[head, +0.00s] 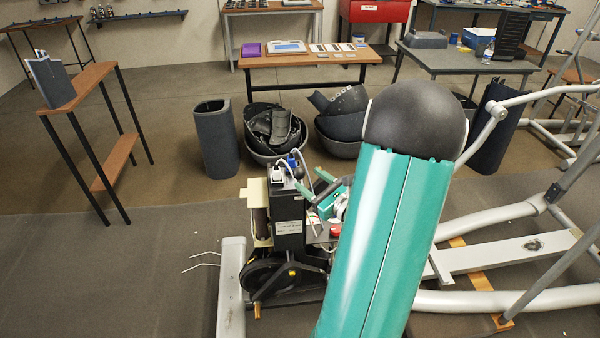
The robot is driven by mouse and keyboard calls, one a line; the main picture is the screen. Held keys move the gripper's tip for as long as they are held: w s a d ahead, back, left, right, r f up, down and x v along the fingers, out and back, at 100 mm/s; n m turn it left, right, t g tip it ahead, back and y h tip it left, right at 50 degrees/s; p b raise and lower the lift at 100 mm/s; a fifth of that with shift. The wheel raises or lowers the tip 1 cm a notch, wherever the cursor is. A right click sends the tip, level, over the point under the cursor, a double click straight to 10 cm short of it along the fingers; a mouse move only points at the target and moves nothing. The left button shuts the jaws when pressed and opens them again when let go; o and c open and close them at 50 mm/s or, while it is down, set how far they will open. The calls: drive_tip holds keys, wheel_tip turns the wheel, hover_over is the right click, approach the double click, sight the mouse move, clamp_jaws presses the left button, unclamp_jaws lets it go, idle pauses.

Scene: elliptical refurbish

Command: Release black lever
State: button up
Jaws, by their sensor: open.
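My arm's large green link and black joint fill the right centre of the head view. Beyond it, the green end of my gripper (312,194) shows beside the upright black unit (289,215) of the elliptical machine. My gripper is open, near the unit's upper right side. A small black part (298,172), possibly the black lever, is at the top of this unit, next to a white and a blue connector. It is too small to be sure, and I cannot tell whether the fingers touch it. My arm hides the area to the right.
The machine's grey frame (490,222) spreads to the right, with a grey foot bar (231,290) in front. Black bins (268,150) and a grey cover (215,140) stand behind. A narrow wooden bench (90,83) is at left. The left floor is mostly clear.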

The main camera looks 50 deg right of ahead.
drive_tip(key=s, duration=0.6)
drive_tip(key=shift+s+a, duration=0.15)
drive_tip(key=shift+a, duration=0.2)
drive_tip(key=w+a+r+n+g+y, duration=0.25)
drive_tip(key=a+n+g+y, duration=0.45)
drive_tip(key=a, duration=0.6)
drive_tip(key=w+a+r+n+g+y, duration=0.2)
drive_tip(key=w+a+n+y, duration=0.15)
drive_tip(key=a+n, duration=0.7)
drive_tip(key=s+a+r+n+g+h, duration=0.1)
drive_tip(key=s+a+r+n+h, duration=0.2)
drive_tip(key=n, duration=0.5)
drive_tip(key=s+a+r+n+g+h, duration=0.2)
drive_tip(key=s+a+r+n+h, duration=0.2)
drive_tip(key=a+n, duration=0.4)
drive_tip(key=shift+s+r+n+h, duration=0.25)
drive_tip(key=shift+r+n+h, duration=0.35)
drive_tip(key=shift+n+h, duration=0.2)
